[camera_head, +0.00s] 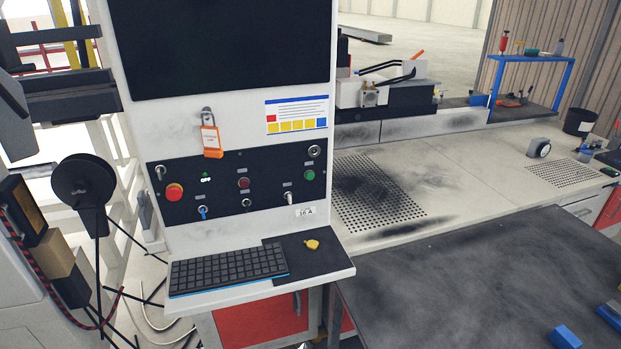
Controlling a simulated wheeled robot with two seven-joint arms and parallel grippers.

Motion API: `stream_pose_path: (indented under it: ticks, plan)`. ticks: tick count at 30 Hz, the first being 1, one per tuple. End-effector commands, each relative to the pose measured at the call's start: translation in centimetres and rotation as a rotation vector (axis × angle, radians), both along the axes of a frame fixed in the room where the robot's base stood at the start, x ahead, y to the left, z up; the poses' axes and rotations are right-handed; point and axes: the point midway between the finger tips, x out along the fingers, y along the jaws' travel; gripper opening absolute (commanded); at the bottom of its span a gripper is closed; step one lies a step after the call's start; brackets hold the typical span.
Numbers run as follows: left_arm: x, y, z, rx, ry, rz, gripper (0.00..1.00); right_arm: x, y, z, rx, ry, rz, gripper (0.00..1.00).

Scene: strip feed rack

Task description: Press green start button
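A round green button (309,175) sits near the right end of the black control panel (225,192), on the front of a white console. A small label is above it. A smaller green light (205,175) is on the panel's left part, above the word OFF. A red mushroom button (174,192) is at the left end, and a smaller dark red button (243,183) is in the middle. Neither of my grippers is in view, and nothing covers the green button.
Below are a keyboard (229,269) and a yellow item (312,244) on a shelf. A blue-handled switch (203,212) and a toggle (289,198) stick out of the panel. A dark table (480,285) stands at right.

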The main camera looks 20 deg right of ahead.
Motion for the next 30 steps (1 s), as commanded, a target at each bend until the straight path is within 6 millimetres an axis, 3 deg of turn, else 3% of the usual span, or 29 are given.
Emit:
stream_pose_path:
  ticks: [1,5,30]
  plan:
    - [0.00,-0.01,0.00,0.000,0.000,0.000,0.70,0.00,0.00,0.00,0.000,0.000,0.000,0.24]
    - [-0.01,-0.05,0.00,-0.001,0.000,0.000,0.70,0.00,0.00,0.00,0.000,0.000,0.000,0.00]
    - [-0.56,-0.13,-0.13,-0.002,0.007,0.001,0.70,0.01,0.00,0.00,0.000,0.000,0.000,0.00]
